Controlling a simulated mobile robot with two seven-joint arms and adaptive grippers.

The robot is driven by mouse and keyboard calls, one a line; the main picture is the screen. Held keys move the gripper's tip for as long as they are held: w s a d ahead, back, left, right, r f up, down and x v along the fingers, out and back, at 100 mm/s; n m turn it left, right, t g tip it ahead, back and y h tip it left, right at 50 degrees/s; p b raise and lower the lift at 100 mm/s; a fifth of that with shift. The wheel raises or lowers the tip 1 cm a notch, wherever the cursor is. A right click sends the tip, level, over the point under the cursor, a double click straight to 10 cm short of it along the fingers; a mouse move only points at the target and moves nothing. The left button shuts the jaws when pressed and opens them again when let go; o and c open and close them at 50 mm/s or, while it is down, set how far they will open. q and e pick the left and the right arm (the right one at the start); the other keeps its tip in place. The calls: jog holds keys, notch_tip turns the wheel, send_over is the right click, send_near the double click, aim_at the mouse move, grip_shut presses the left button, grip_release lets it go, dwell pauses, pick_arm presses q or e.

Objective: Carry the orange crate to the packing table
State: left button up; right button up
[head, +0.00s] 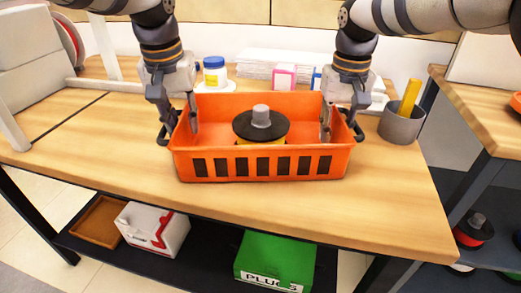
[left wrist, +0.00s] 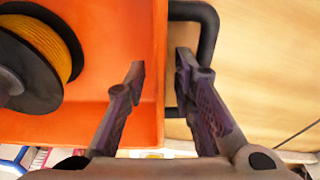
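The orange crate (head: 262,152) stands level on a wooden table (head: 300,215), with slots in its front wall. A spool (head: 261,127) with black flanges, yellow winding and a grey hub lies inside; it also shows in the left wrist view (left wrist: 35,55). My left gripper (head: 180,127) straddles the crate's left wall by a black handle, one finger inside and one outside. The left wrist view shows gaps between these fingers and the wall (left wrist: 158,70). My right gripper (head: 341,128) straddles the right wall likewise, fingers apart. Which table is the packing table is not shown.
A grey cup (head: 402,123) with a yellow item stands right of the crate. A white-and-blue jar (head: 215,73), a pink box (head: 285,76) and white stacks stand behind. Another wooden table (head: 480,105) is at right, across a gap. A green box (head: 275,258) sits on the lower shelf.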

pick_arm(q)
jog(key=r, duration=0.3)
jog(key=s+r, duration=0.1)
jog(key=r, duration=0.1)
jog(key=shift+r, duration=0.35)
pick_arm(e)
jog(key=shift+r, duration=0.3)
pick_arm(q)
jog(key=shift+d, duration=0.1)
pick_arm(e)
jog(key=r, duration=1.1)
jog(key=shift+s+r, duration=0.25)
jog(key=shift+s, duration=0.05)
